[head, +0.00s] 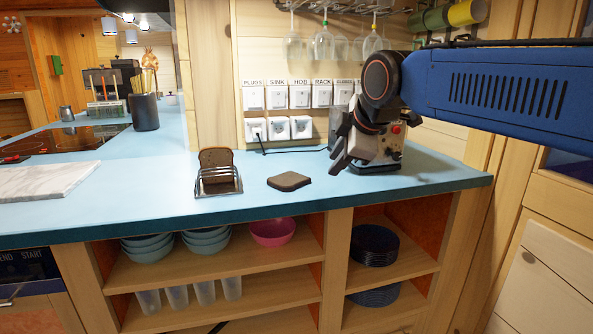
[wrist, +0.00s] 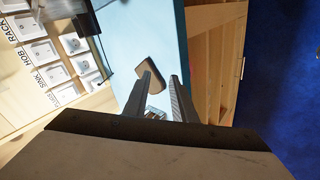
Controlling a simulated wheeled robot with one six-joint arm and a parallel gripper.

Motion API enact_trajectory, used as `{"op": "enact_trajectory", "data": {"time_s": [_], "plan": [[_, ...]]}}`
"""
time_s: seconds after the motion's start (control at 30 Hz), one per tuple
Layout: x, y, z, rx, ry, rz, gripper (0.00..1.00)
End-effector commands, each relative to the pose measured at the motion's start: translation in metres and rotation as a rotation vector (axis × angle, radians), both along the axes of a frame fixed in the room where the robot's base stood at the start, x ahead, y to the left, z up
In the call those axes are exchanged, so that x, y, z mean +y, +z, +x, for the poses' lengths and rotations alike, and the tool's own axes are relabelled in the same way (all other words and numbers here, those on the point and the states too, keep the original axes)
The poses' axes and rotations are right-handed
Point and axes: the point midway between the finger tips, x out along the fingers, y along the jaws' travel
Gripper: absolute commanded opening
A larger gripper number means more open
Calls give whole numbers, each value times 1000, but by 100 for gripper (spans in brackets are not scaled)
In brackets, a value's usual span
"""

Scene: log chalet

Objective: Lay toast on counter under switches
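One brown slice of toast (head: 289,181) lies flat on the blue counter (head: 330,195), below the wall switches (head: 292,96) and a little out from the wall. It also shows in the wrist view (wrist: 152,72), just beyond my fingertips. Another slice (head: 216,158) stands upright in a wire toast rack (head: 219,184) to the left. My gripper (head: 341,158) is to the right of the flat slice, above the counter and apart from it. In the wrist view my gripper (wrist: 161,80) has its fingers spread with nothing held between them. The rack is partly hidden behind the fingers there.
A coffee machine (head: 378,150) stands behind my gripper, and glasses (head: 322,46) hang above. A dark utensil pot (head: 144,112) and a pale board (head: 45,181) are to the left. Counter around the flat slice is clear.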

Motion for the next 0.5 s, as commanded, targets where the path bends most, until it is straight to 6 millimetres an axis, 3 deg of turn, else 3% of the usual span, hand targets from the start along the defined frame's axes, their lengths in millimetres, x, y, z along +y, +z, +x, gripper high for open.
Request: {"op": "enact_trajectory", "data": {"time_s": [0.03, 0.2, 0.5], "plan": [[-24, -15, -16, 36, -82, 37, 24], [-89, -70, -71, 162, -376, 181, 24], [-172, -177, -183, 335, -919, 429, 24]]}}
